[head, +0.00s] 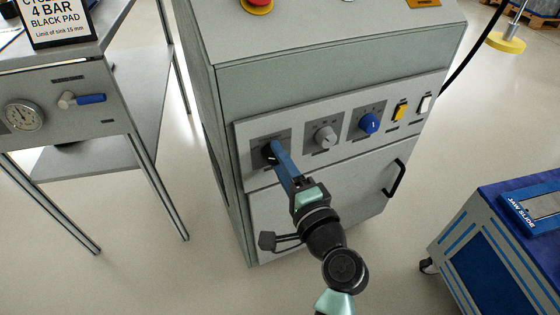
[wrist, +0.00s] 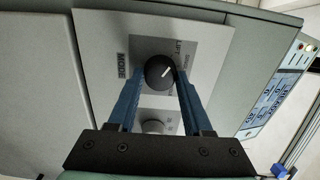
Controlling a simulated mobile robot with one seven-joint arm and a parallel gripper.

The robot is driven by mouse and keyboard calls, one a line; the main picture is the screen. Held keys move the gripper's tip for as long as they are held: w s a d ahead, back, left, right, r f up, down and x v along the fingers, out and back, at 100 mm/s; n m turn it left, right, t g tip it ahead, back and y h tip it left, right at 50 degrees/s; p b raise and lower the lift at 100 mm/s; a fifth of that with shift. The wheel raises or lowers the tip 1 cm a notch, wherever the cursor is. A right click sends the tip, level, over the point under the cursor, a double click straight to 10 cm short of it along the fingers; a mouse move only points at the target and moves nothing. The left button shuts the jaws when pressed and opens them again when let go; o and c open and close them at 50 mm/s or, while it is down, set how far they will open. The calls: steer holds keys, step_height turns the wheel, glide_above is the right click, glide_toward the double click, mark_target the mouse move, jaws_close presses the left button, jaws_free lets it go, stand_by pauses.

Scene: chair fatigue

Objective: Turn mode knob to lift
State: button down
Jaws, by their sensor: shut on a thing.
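The mode knob (wrist: 159,72) is round and black with a white pointer line. It sits on a grey plate (wrist: 100,35) marked MODE, with LIFT printed at its upper right in the wrist view. The pointer slants up and right, roughly toward the LIFT side; I cannot tell whether it lines up exactly. My gripper (wrist: 161,78) has its blue fingers on both sides of the knob, shut on it. In the head view my gripper (head: 273,154) reaches the leftmost knob position on the cabinet panel and mostly hides the knob.
Right of it on the panel are a grey knob (head: 325,137), a blue knob (head: 369,123), a yellow switch (head: 400,111) and a white switch (head: 425,104). A black door handle (head: 396,178) juts out below. A gauge bench (head: 60,105) stands left, a blue-topped cart (head: 500,235) right.

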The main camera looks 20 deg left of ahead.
steer(key=shift+c, duration=1.6)
jaws_free()
steer(key=p+v, duration=0.3)
steer(key=v, duration=1)
steer(key=shift+p, duration=0.3)
